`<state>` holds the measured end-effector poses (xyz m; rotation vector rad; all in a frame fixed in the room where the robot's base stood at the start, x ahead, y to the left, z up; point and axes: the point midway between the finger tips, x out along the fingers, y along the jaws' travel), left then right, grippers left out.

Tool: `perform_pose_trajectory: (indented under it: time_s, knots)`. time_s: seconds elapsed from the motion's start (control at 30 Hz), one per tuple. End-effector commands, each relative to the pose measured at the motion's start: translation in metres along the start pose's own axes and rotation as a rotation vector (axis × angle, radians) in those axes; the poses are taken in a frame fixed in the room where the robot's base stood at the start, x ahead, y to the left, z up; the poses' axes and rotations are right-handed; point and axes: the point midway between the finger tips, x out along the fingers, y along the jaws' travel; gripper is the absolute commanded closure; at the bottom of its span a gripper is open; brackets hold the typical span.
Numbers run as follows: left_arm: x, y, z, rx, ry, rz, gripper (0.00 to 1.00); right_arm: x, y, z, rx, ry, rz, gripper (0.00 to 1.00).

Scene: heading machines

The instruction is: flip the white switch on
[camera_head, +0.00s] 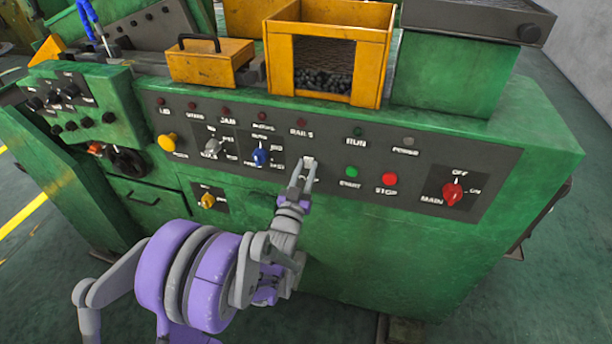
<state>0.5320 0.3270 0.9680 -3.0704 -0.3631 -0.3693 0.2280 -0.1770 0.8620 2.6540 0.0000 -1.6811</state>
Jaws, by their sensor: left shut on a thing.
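The white switch (309,161) is on the dark control panel (330,150) of the green machine, below the "RAILS" label. My left gripper (304,173) reaches up to it from below, with its fingertips closed around it. The fingers hide most of the switch, so I cannot tell its position. My right gripper is not in view.
A blue switch (260,156) and a grey-white knob (212,147) are to the left. A green button (352,172), a red stop button (390,179) and a red main knob (453,193) are to the right. Orange bins (364,77) stand on top.

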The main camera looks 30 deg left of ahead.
Motion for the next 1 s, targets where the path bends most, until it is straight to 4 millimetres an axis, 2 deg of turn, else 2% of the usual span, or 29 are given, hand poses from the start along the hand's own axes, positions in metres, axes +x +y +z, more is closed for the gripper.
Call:
perform_pose_trajectory:
  time_s: [0.37,0.4,0.53,0.83,1.0]
  knots:
    - [-0.001,0.0,0.001,0.0,0.02,0.0,1.0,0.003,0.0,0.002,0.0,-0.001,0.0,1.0]
    - [-0.001,0.0,0.001,0.0,0.02,0.0,0.62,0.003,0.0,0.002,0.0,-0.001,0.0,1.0]
    - [-0.001,0.0,0.001,0.0,0.02,0.0,0.39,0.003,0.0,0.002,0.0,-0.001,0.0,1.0]
    - [-0.002,0.0,0.001,0.0,0.02,0.0,0.38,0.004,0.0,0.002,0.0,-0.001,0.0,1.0]
    - [-0.018,0.0,0.002,0.0,0.02,0.0,0.38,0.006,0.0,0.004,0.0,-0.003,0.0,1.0]
